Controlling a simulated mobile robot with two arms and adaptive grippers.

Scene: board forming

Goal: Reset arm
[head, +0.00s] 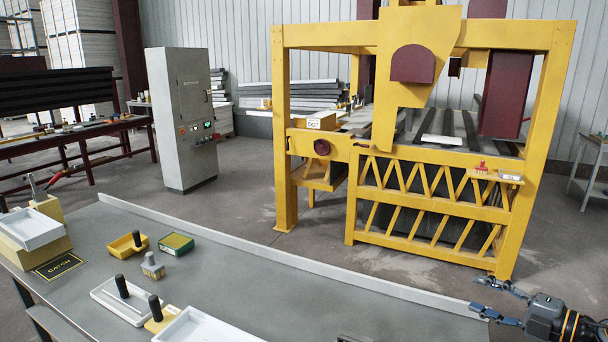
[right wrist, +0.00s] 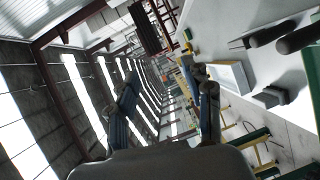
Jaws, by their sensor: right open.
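My right gripper (head: 478,295) is at the lower right of the head view, beyond the right end of the grey table (head: 330,295). Its two blue-grey fingers are spread apart, with nothing between them. In the right wrist view the fingers of this gripper (right wrist: 170,78) also stand apart and empty, with the hall's wall and roof behind them. My left gripper does not show in either view.
The table carries a yellow tray (head: 128,244), a green-and-yellow box (head: 176,244), a white-bladed tool with dark handles (head: 122,298) and white trays (head: 30,228). A low white rim (head: 300,262) edges its far side. A yellow press frame (head: 430,190) and grey cabinet (head: 180,120) stand beyond.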

